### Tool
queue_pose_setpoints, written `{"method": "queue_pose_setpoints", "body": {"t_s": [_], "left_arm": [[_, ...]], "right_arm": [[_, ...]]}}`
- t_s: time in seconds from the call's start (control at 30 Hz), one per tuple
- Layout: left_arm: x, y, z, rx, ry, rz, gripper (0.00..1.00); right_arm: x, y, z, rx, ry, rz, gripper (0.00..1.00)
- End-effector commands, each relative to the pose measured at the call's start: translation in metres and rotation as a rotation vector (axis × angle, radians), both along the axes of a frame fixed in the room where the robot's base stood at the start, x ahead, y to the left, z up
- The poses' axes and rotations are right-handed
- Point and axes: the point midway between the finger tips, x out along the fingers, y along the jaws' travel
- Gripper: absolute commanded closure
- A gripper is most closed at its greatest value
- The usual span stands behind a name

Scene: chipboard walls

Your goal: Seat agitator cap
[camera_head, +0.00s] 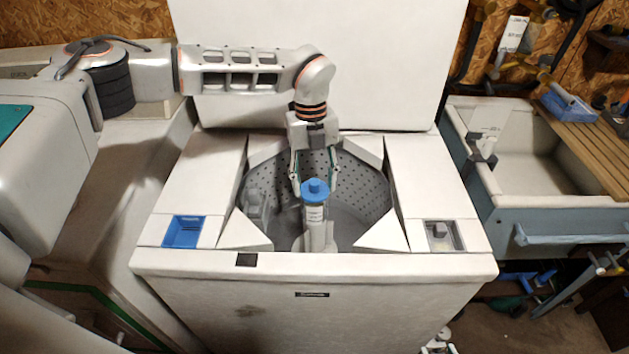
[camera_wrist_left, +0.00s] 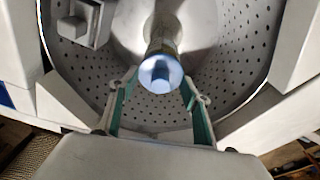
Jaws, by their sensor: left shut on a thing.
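The open washing machine tub (camera_head: 352,185) holds a white agitator post (camera_head: 316,232) standing upright at its middle. A blue cap (camera_head: 315,190) is at the top of the post; I cannot tell whether it is fully down. My left gripper (camera_head: 314,182) reaches in from behind and is shut on the cap. In the left wrist view the cap (camera_wrist_left: 160,73) lies between the green-lined fingertips (camera_wrist_left: 160,80), over the post (camera_wrist_left: 161,32). Part of my right gripper (camera_head: 437,345) seems to show at the bottom edge; its jaws cannot be made out.
The machine's raised lid (camera_head: 330,60) stands behind the tub. White corner flaps (camera_head: 245,231) edge the opening. A blue tray (camera_head: 184,231) and a small recess (camera_head: 443,236) sit in the front corners. A sink (camera_head: 540,140) stands at the right.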

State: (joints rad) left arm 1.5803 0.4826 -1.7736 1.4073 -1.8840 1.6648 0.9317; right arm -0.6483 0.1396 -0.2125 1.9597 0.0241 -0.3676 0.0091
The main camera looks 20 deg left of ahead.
Motion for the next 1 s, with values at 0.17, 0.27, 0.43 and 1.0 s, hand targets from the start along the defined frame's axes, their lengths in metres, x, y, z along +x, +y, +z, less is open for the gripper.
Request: {"method": "queue_pose_setpoints", "body": {"t_s": [0.17, 0.27, 0.43, 1.0], "left_arm": [[0.0, -0.0001, 0.0006, 0.0, 0.0, 0.0, 0.71], [0.0, -0.0001, 0.0001, 0.0, 0.0, 0.0, 0.71], [0.0, -0.0001, -0.0001, 0.0, 0.0, 0.0, 0.71], [-0.0002, -0.0003, -0.0003, 0.0, 0.0, 0.0, 0.71]], "right_arm": [[0.0007, -0.0003, 0.0042, 0.0, -0.002, -0.001, 0.65], [0.001, -0.0002, 0.0043, 0.0, -0.003, 0.0, 0.65], [0.0011, -0.0002, 0.0046, 0.001, -0.004, 0.0, 0.65], [0.0016, 0.0, 0.0085, 0.0, -0.005, 0.0, 0.65]]}}
